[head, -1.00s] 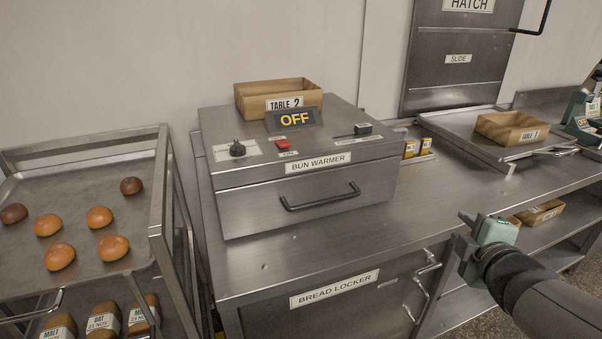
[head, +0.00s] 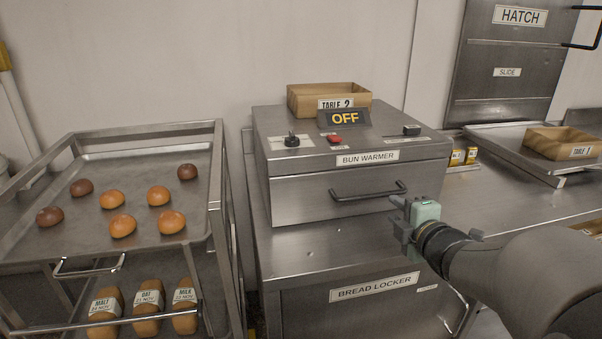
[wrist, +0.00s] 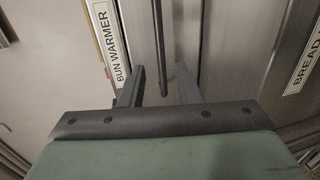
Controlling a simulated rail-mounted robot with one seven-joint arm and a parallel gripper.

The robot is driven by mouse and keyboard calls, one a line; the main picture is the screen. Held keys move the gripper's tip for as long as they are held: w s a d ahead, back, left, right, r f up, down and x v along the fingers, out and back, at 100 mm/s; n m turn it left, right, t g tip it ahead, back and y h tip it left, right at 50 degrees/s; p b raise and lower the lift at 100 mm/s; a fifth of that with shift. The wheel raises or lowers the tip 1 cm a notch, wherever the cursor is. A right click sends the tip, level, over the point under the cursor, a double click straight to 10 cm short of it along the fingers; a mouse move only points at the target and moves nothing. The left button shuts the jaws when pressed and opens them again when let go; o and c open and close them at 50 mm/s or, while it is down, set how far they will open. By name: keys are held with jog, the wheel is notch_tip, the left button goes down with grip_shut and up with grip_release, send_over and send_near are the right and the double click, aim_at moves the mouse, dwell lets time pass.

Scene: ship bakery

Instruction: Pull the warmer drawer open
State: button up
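The bun warmer (head: 350,145) is a steel box on the counter, with a drawer front (head: 300,197) that looks closed. Its dark bar handle (head: 368,191) runs across the drawer front. My gripper (head: 397,212) is at the right end of the handle, in front of the drawer. In the wrist view the handle (wrist: 157,35) lies between the two separated fingers (wrist: 160,80) of my gripper. The fingers are open, with gaps beside the bar; how far they reach around it is hard to tell.
A TABLE 2 box (head: 310,98) and an OFF sign (head: 344,118) stand on the warmer. A rack with a tray (head: 60,235) of several buns is at the left. The bread locker (head: 330,310) is below. A TABLE 1 box (head: 560,146) sits on a tray at right.

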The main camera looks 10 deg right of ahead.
aim_at(377, 196)
jog(key=x, duration=1)
jog(key=shift+w+a, duration=0.1)
grip_shut()
